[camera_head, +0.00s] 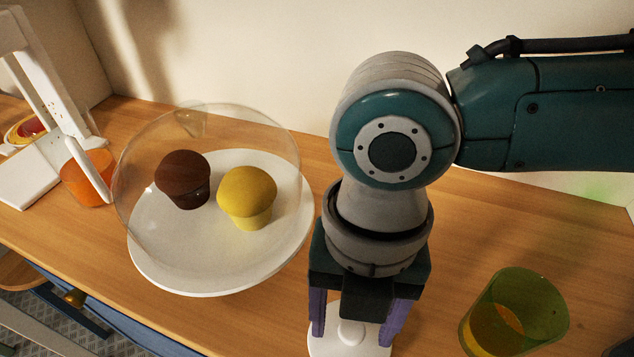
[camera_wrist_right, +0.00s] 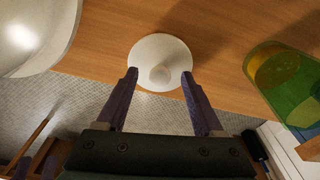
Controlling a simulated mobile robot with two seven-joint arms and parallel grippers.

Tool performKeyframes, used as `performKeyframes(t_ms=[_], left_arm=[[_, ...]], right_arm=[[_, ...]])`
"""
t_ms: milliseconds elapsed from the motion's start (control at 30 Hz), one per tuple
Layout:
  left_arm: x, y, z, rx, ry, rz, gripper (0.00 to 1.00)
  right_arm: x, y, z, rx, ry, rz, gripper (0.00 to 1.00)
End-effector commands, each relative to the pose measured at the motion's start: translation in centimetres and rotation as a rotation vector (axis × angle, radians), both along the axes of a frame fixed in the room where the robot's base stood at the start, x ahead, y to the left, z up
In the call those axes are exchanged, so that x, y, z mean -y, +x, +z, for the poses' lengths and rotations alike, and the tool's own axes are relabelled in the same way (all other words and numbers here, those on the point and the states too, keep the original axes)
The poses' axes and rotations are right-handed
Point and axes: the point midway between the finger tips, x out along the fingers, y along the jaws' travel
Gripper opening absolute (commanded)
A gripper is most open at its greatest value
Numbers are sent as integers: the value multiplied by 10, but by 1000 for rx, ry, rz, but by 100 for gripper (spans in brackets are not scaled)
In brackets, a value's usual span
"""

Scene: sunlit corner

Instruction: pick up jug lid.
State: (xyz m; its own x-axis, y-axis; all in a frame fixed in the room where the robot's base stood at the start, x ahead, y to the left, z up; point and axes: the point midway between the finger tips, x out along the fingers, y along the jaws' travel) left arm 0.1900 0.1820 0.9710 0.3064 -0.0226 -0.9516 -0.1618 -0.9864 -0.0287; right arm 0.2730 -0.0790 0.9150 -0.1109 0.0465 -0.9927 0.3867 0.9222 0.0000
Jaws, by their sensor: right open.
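The jug lid is a white disc with a small round knob (camera_head: 347,348), lying on the wooden counter near its front edge. In the right wrist view the lid (camera_wrist_right: 152,48) shows almost whole. My right gripper (camera_head: 351,336) is open and points down above the lid, partly covering it in the head view. In the right wrist view its two purple fingers (camera_wrist_right: 158,74) stand one on each side of the knob. I cannot tell whether they touch the lid. A green see-through jug (camera_head: 530,300) with a yellow-orange part inside stands to the right. My left gripper is not in view.
A white plate (camera_head: 170,275) with a brown muffin (camera_head: 183,180) and a yellow muffin (camera_head: 247,195) under a clear dome (camera_head: 150,140) is to the left. An orange cup (camera_head: 82,185) stands further left. The counter between lid and jug is clear.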

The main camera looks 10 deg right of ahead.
Motion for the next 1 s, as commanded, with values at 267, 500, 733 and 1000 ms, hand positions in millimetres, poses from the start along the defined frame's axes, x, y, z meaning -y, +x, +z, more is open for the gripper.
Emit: performKeyframes(t_ms=[267, 500, 733, 1000], left_arm=[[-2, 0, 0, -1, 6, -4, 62], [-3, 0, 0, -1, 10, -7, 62], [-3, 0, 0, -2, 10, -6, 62], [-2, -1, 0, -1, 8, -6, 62]], right_arm=[[0, 0, 0, 0, 0, 0, 52], [0, 0, 1, 0, 0, -1, 25], [0, 0, 1, 0, 0, -1, 0], [0, 0, 1, 0, 0, -1, 0]])
